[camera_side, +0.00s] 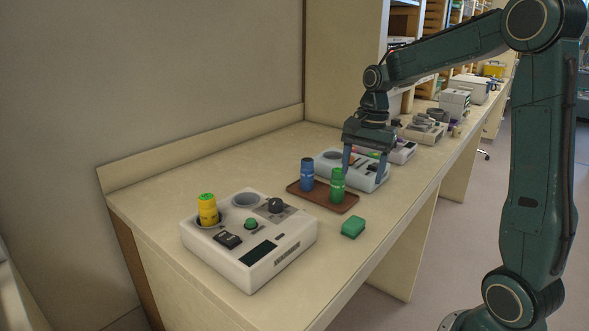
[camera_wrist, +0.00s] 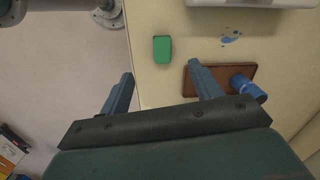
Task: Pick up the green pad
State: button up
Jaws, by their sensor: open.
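The green pad (camera_side: 353,228) is a small block lying flat on the bench near its front edge, in front of the brown tray. It also shows in the wrist view (camera_wrist: 162,49), beyond my fingertips and between their lines. My gripper (camera_side: 365,165) is open and empty, raised above the bench behind the tray, apart from the pad. In the wrist view my two fingers (camera_wrist: 160,70) stand wide apart with bench and floor between them.
A white device (camera_side: 262,268) with a yellow bottle (camera_side: 208,209) stands left of the pad. Blue marks (camera_wrist: 231,38) spot the bench. Bare bench surrounds the pad.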

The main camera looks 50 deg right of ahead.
jog(key=d+f, duration=0.1)
jog(key=w+d+m, duration=0.1)
jog(key=d+f+m, duration=0.1)
jog(key=shift+w+d+f+g+y, duration=0.15)
jog(key=shift+d+f+g+y, duration=0.15)
jog(key=shift+d+f, duration=0.05)
jog(key=shift+f, duration=0.1)
send_over(354, 221)
jog(key=shift+d+f, duration=0.25)
jog(key=shift+f, duration=1.85)
jog(key=shift+d+f, duration=0.2)
jog(key=shift+f, duration=1.9)
jog(key=shift+a+f, duration=0.25)
jog(key=shift+f, duration=1.05)
jog(key=shift+a+f, duration=0.2)
jog(key=shift+f, duration=1.05)
jog(key=c, duration=1)
